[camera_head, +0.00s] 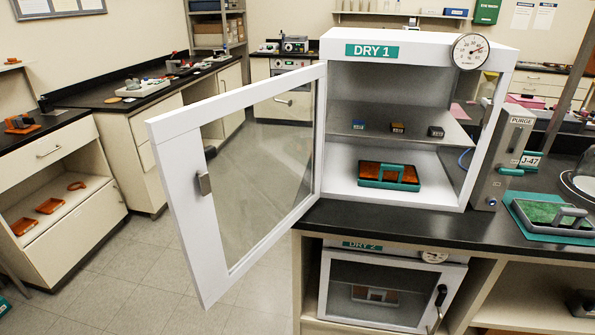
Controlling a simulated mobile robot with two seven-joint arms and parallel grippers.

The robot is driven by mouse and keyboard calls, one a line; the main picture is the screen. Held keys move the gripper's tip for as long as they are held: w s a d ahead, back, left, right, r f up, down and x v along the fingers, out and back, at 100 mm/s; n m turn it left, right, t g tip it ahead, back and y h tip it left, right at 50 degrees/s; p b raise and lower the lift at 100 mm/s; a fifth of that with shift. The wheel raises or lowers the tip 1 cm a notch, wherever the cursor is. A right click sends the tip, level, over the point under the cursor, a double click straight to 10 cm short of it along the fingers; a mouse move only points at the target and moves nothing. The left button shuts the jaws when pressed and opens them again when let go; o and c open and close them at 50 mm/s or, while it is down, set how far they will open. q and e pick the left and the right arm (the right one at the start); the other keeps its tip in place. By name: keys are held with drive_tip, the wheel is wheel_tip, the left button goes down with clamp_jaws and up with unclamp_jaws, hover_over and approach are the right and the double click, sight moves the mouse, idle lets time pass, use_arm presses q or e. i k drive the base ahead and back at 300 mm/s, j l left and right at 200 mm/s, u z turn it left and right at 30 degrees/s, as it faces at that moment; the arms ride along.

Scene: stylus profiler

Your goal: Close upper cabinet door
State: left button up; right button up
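The upper cabinet (399,37), labelled DRY 1, stands on the dark countertop with a round dial at its top right corner. Its white-framed glass door (157,152) is hinged on the cabinet's left side and stands wide open, swung out to the left over the floor. A small metal handle (204,184) sits on the door's free edge frame. Inside the cabinet, an orange and teal tray (388,185) with a handle lies on the floor, and 3 small blocks stand on the shelf. Neither gripper is in view.
A lower cabinet (345,255) labelled DRY 2 is shut below the counter (400,221). A purge box (503,155) stands against the upper cabinet's right side, beside a green-topped tray (552,214). The floor (130,270) left of the open door is clear.

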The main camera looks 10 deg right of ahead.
sight(175, 136)
drive_tip(key=j+z, duration=0.15)
drive_tip(key=z, duration=0.2)
drive_tip(key=i+j+z, duration=0.1)
drive_tip(key=z, duration=0.25)
drive_tip(key=j+z, duration=0.2)
drive_tip(key=z, duration=0.2)
drive_tip(key=k+j+z, duration=0.1)
drive_tip(key=j+z, duration=0.35)
drive_tip(key=j, duration=0.85)
drive_tip(key=k+j+z, duration=0.1)
drive_tip(key=j, duration=0.3)
drive_tip(key=k+j, duration=0.1)
drive_tip(key=j, duration=0.35)
drive_tip(key=z, duration=0.05)
